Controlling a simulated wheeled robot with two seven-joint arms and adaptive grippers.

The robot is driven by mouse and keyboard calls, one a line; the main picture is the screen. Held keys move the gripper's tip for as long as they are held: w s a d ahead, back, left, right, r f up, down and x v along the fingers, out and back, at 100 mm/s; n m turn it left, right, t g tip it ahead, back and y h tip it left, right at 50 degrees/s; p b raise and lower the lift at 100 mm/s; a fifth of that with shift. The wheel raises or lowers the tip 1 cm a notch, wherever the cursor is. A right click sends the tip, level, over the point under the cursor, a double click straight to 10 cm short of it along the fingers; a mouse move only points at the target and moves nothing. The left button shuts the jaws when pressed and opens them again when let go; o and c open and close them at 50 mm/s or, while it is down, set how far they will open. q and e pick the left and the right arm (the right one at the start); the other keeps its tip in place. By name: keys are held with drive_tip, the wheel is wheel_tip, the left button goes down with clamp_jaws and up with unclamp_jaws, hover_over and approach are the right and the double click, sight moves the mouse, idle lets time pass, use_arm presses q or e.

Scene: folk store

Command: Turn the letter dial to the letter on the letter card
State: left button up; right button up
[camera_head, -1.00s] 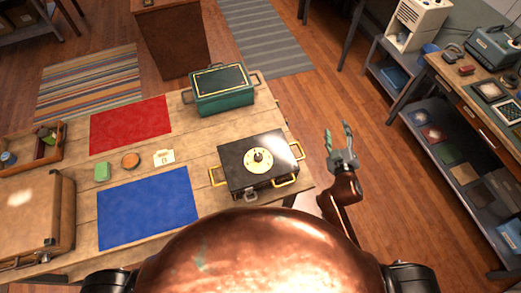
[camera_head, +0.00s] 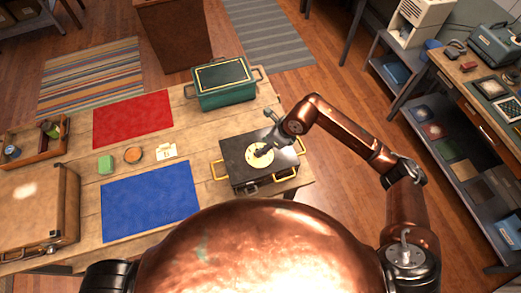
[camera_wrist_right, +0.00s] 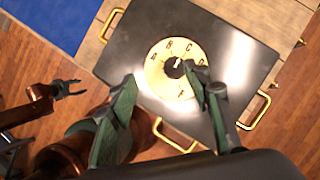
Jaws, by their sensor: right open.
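The letter dial (camera_head: 260,155) is a pale disc with a black centre knob, on top of a black box (camera_head: 235,177) with yellow handles. In the right wrist view its disc (camera_wrist_right: 158,80) carries dark letters and a white pointer mark that leans up and right; one letter looks like C. My right gripper (camera_head: 268,137) is open and empty over the dial; in its wrist view the right finger overlaps the disc's edge. I cannot tell whether it touches. The letter card (camera_head: 166,151) stands left of the box; its letter is too small to read. My left gripper (camera_wrist_right: 74,88) looks open and empty.
A green box (camera_head: 222,95) stands behind the black box. A red mat (camera_head: 132,119), a blue mat (camera_head: 150,210), a green block (camera_head: 105,165), a round orange-brown tin (camera_head: 132,155) and a brown case (camera_head: 35,215) lie to the left.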

drive_tip(key=shift+h, duration=0.4)
drive_tip(key=f, duration=0.2)
drive_tip(key=w+f+p, duration=0.1)
drive_tip(key=f, duration=0.2)
drive_tip(key=w+a+f, duration=0.1)
drive_tip(key=f, duration=0.1)
drive_tip(key=shift+f+p, duration=0.3)
drive_tip(key=shift+f, duration=0.1)
drive_tip(key=shift+d, duration=0.1)
drive_tip(key=c, duration=1.1)
